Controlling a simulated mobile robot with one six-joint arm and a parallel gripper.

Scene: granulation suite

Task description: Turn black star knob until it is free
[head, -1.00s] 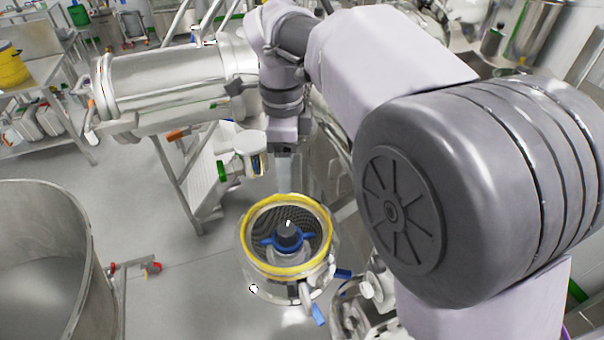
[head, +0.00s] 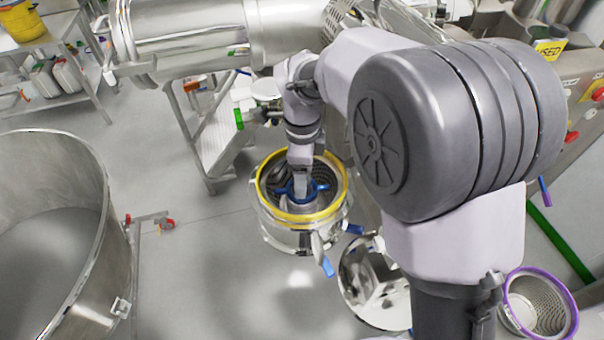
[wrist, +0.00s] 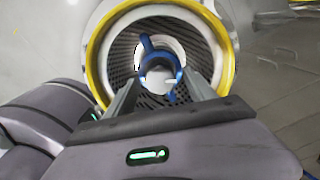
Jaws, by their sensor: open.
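A round steel housing with a yellow rim (head: 342,187) stands open below my arm, with a perforated screen inside. In its middle sits a blue-armed hub (head: 319,187). In the wrist view the blue hub (wrist: 146,45) surrounds a pale grey round centre (wrist: 158,76); I cannot make out a black star shape there. My gripper (head: 300,192) points down into the housing over the hub. In the wrist view my gripper (wrist: 162,88) is open, one finger on each side of the hub. Whether the fingers touch it is hidden.
A large steel bowl (head: 50,200) stands at the left. A steel lid-like disc (head: 370,285) is just right of the housing, and a purple-rimmed screen basket (head: 540,300) is at lower right. A horizontal steel vessel (head: 190,32) lies behind.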

